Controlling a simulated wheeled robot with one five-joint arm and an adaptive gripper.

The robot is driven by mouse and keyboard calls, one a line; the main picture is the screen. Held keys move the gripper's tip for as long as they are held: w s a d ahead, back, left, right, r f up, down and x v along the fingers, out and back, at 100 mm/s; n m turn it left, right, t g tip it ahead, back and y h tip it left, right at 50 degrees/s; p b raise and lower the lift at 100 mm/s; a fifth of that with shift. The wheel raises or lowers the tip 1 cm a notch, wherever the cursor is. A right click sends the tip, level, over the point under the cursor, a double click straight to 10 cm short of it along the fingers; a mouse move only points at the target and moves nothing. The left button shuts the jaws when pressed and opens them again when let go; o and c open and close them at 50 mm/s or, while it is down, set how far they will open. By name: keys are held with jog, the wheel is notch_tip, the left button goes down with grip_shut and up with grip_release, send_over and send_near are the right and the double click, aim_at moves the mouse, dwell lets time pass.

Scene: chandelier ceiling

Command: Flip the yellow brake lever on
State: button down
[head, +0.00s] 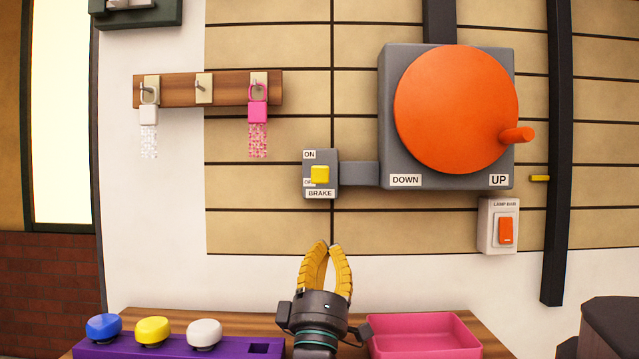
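The yellow brake lever (320,174) is a small block on a grey switch plate (334,160) on the wall. The plate has an ON label at the top, a partly covered OFF label lower down, and a BRAKE label at the bottom. The lever sits at the lower end, beside OFF. My gripper (329,245), with yellow ribbed fingers, points up below the plate in the picture, apart from the lever. Its fingertips come together, and it holds nothing that I can see.
A grey box with an orange crank wheel (455,110) joins the plate at right. A lamp switch (505,231) is below it. A rack (205,90) with tags hangs at left. Below are a purple button holder (180,347) and a pink tray (425,337).

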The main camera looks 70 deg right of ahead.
aim_at(320, 176)
notch_tip(320, 176, up, 9)
jog(key=shift+f, duration=0.15)
dwell(0.6)
jog(key=shift+w+d+r, duration=0.1)
jog(key=shift+r, duration=0.35)
dwell(1.5)
